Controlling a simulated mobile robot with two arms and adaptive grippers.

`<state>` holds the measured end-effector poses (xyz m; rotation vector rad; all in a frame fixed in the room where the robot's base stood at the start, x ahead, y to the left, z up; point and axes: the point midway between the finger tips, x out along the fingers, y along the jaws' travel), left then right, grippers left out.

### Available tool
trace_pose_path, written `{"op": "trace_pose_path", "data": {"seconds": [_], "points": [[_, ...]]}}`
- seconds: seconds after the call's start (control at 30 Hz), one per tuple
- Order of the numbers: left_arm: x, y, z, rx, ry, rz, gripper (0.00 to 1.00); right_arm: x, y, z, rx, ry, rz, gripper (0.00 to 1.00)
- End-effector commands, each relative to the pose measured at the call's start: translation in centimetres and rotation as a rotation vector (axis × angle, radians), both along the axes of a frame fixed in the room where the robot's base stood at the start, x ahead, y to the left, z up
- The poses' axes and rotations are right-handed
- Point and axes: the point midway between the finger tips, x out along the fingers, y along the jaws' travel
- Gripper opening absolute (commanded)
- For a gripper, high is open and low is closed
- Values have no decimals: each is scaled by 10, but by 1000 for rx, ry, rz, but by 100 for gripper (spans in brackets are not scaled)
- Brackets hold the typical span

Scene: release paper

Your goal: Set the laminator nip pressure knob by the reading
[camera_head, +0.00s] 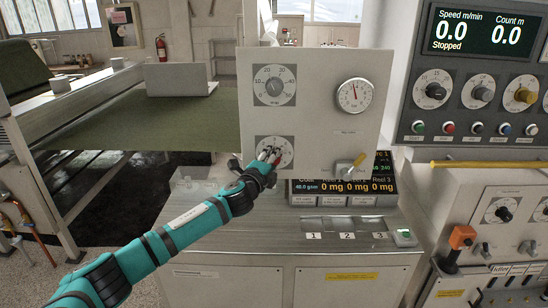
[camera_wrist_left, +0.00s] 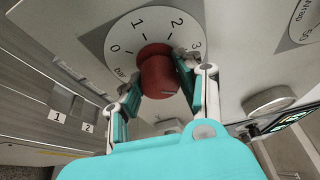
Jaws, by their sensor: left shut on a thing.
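A grey upright panel (camera_head: 315,118) carries two dials and a round gauge. The lower dial (camera_head: 284,144) is white and partly hidden by my left gripper (camera_head: 269,158). In the left wrist view this dial (camera_wrist_left: 134,31) is marked 0 to 3, with "bar" by the 0. A red knob (camera_wrist_left: 159,72) sits at its centre, between the two fingers of my left gripper (camera_wrist_left: 161,88), which is shut on it. The knob's pointer setting cannot be made out. The round gauge (camera_head: 354,96) has a red needle pointing roughly upward. My right gripper is not in view.
An upper dial (camera_head: 274,85) with a grey knob is above. A yellow-handled lever (camera_head: 354,166) is at the panel's lower right, before a display (camera_head: 345,187) reading 0 mg. A control console (camera_head: 478,75) reading "Stopped" stands right. The metal worktop (camera_head: 240,232) is mostly clear.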

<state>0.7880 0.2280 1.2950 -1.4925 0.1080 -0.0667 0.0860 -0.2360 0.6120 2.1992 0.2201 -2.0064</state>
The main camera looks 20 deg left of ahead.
Motion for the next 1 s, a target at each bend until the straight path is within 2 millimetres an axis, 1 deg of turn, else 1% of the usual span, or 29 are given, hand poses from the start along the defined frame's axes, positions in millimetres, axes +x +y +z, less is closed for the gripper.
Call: {"op": "trace_pose_path", "data": {"seconds": [0.1, 0.3, 0.8, 0.83, 0.9, 1.0], "points": [[0, 0, -1, 52, 16, -1, 3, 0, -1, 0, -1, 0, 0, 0], [0, 0, -2, 100, 31, -1, 3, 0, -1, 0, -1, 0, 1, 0], [0, -1, -3, 113, 36, -2, 3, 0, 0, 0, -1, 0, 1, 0], [-1, -1, -3, 113, 36, -2, 39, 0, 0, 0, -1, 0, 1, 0], [0, -1, -3, 112, 36, -2, 48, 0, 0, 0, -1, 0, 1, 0], [0, -1, -2, 112, 35, -1, 59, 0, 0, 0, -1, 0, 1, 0]]}}
